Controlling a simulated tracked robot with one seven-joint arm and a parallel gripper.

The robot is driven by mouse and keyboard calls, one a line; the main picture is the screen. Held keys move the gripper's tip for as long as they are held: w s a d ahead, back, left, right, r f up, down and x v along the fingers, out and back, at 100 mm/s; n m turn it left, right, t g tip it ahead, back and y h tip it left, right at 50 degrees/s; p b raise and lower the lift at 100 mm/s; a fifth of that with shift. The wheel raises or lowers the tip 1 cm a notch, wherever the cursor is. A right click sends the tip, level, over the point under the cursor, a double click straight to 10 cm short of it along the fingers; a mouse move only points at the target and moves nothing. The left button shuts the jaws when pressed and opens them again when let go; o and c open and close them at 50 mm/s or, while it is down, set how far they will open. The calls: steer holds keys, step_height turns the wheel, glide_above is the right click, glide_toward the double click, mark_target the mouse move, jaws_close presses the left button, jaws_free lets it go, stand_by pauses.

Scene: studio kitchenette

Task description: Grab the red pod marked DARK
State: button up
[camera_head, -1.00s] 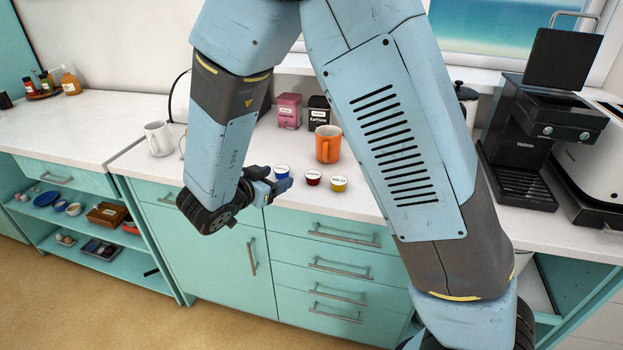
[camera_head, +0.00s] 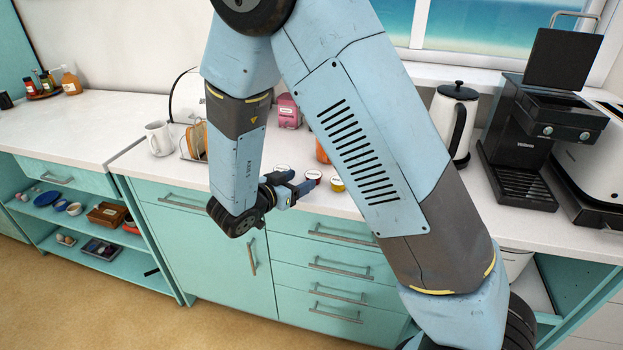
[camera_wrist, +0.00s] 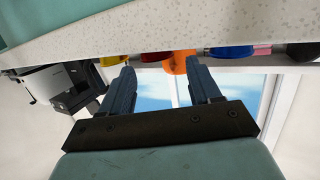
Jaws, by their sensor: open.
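The red pod (camera_head: 312,177) stands on the counter near its front edge, with a white lid whose lettering is too small to read. A blue pod (camera_head: 283,169) is to its left and a yellow pod (camera_head: 337,184) to its right. My gripper (camera_head: 298,184) is open and empty, at the counter's front edge just left of the red pod. In the wrist view, which is upside down, the red pod (camera_wrist: 157,56) shows between and beyond the two fingertips (camera_wrist: 162,68). The yellow pod (camera_wrist: 113,60) is outside the left finger, the blue pod (camera_wrist: 232,52) outside the right.
An orange mug (camera_head: 321,151) stands behind the pods, partly hidden by my arm. Behind are a pink canister (camera_head: 288,112), a kettle (camera_head: 453,120) and a coffee machine (camera_head: 525,130). A white mug (camera_head: 158,138) and a rack (camera_head: 194,142) are left.

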mark_target(311, 176)
steer(key=shift+x, duration=2.6)
steer(key=shift+s+d+f, duration=0.1)
steer(key=shift+s, duration=0.1)
steer(key=shift+c, duration=0.3)
steer(key=c, duration=0.7)
